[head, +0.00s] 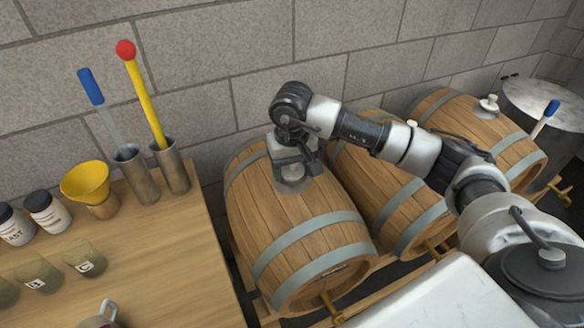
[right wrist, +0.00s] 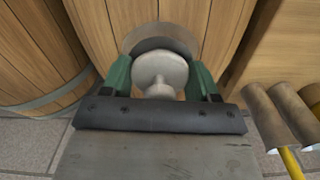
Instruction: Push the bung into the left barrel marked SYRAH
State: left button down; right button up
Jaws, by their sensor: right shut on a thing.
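The left barrel (head: 305,225) is wooden with grey-green hoops and lies on its side beside the table; I cannot read its marking. A grey metal ring (head: 291,187) sits on top of it. My right gripper (head: 290,175) is just over this ring. In the right wrist view, its green fingers (right wrist: 160,78) are shut on the pale, round-headed bung (right wrist: 160,70). A dark round area and the ring (right wrist: 188,40) show behind the bung. The bung's lower end is hidden, so I cannot tell how deep it sits. My left gripper is not in view.
The middle barrel (head: 385,190) and right barrel (head: 480,125) lie to the right; the right one has a pale bung (head: 488,106) on top. The table (head: 165,260) on the left holds tool holders (head: 137,174), a yellow funnel (head: 86,182) and jars. A block wall stands behind.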

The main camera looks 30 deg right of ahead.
jog(key=shift+s+f, duration=0.15)
jog(key=shift+f, duration=0.2)
